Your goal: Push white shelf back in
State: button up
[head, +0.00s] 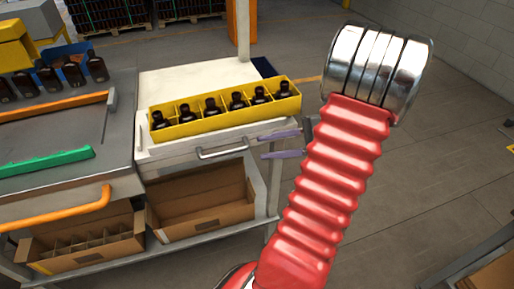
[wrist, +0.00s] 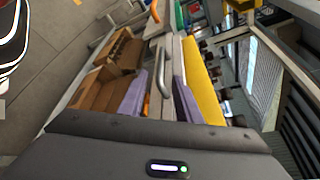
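The white shelf (head: 190,82) is pulled out from the workbench and has a metal handle (head: 222,152) on its front. A yellow divided crate (head: 225,124) with a row of amber bottles stands on it near the front edge. My gripper (head: 282,145) is at the right of the shelf front, its two purple fingers apart with nothing between them in the head view. In the wrist view, my gripper (wrist: 155,98) shows the handle (wrist: 164,75) ahead, lined up between the fingers. Contact with the handle cannot be told.
Cardboard boxes (head: 200,205) stand on the lower rack beneath the shelf. A grey bench (head: 60,130) with orange and green bars adjoins at left. More amber bottles (head: 72,73) stand at its back. A post (head: 243,30) rises behind the shelf. Floor at right is largely clear.

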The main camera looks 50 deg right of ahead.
jog(key=shift+s+d, duration=0.15)
jog(key=shift+s, duration=0.05)
jog(key=shift+c, duration=0.5)
jog(key=shift+w+r, duration=0.1)
jog(key=shift+c, duration=0.9)
jog(key=w+a+n+g, duration=0.1)
jog(key=a, duration=0.2)
jog(key=w+a+n+g, duration=0.1)
jog(key=a+g, duration=0.1)
jog(key=a, duration=0.1)
jog(key=w+a+n+g, duration=0.1)
jog(key=w+a+g, duration=0.1)
jog(key=shift+a+r+y, duration=0.3)
jog(key=shift+a+r, duration=0.1)
grip_shut()
jog(key=a+r+n+h, duration=0.2)
jog(key=a+n+h, duration=0.1)
jog(key=a, duration=0.5)
jog(key=a+r+n+g+h, duration=0.1)
jog(key=a+r+n+h, duration=0.1)
jog(key=a+n, duration=0.4)
jog(key=a+r+n+h, duration=0.2)
jog(key=a+n+h, duration=0.3)
jog(key=a, duration=0.5)
jog(key=shift+r+g, duration=0.25)
jog(key=shift+g, duration=0.15)
